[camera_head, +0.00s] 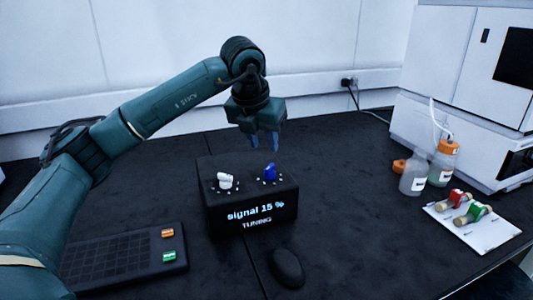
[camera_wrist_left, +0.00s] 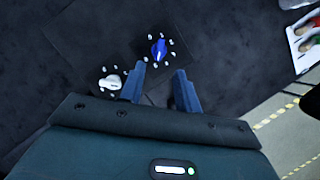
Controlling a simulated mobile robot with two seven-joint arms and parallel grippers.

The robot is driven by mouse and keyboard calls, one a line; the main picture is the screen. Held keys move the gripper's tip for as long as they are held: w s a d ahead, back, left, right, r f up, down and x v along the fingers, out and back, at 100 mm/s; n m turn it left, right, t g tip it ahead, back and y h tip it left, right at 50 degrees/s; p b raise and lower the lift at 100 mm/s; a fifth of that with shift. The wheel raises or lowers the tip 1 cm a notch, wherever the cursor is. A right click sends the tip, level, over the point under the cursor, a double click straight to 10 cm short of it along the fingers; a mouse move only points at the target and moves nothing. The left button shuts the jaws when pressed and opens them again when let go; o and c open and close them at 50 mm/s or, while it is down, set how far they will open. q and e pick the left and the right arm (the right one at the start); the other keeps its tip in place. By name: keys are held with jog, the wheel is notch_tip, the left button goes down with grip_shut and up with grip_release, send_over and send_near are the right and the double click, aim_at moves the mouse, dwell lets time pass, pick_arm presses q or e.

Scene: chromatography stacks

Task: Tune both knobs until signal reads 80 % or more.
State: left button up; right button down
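A black box (camera_head: 251,196) stands mid-table with a display on its front reading "signal 15 %" and "TUNING". On its top sit a white knob (camera_head: 225,181) at left and a blue knob (camera_head: 270,172) at right, each ringed by white dots. My left gripper (camera_head: 265,143) points down above and behind the box, apart from both knobs. In the left wrist view, its two blue fingers (camera_wrist_left: 160,87) are spread with nothing between them. The blue knob (camera_wrist_left: 158,48) and the white knob (camera_wrist_left: 110,82) lie beyond the fingertips. My right gripper is not in view.
A black keypad (camera_head: 115,258) with an orange and a green key lies front left, and a black mouse (camera_head: 287,268) lies before the box. Bottles (camera_head: 413,175), a white tray (camera_head: 470,228) with vials and white instruments (camera_head: 455,90) stand at right.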

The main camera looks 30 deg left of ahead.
pick_arm(q)
jog(key=shift+v, duration=2.75)
